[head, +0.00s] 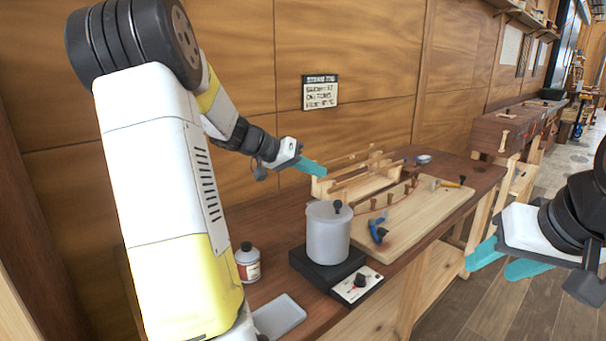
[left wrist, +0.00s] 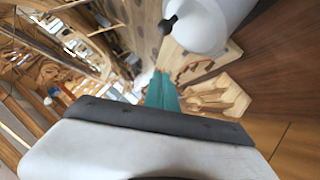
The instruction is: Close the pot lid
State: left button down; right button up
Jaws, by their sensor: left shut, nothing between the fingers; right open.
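The pot (head: 328,235) is a pale grey-white cylinder upright on a black hot plate (head: 326,268). My right gripper (head: 503,260) is open and empty, right of the bench.
A wooden board (head: 410,222) with pegs and a blue clamp (head: 377,231) is to the right. A wooden rack (head: 355,178) stands behind, below my left gripper.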

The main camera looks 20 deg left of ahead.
aim_at(333, 218)
pick_arm(q)
jog(key=s+d+f+m+y, duration=0.1)
jog(key=d+f+y, duration=0.1)
jog(key=d, duration=0.1)
jog(key=s+d+f+m+t+y, duration=0.1)
jog(key=shift+s+d+m, duration=0.15)
jog(key=shift+s+m, duration=0.15)
jog(key=shift+s+d+f, duration=0.2)
jog(key=shift+d+f, duration=0.15)
jog(key=shift+f, duration=0.2)
jog(key=shift+s+d+f, duration=0.2)
jog(key=shift+d+f, duration=0.15)
jog(key=shift+f, duration=0.2)
jog(key=shift+f, duration=0.1)
jog(key=shift+d, duration=0.1)
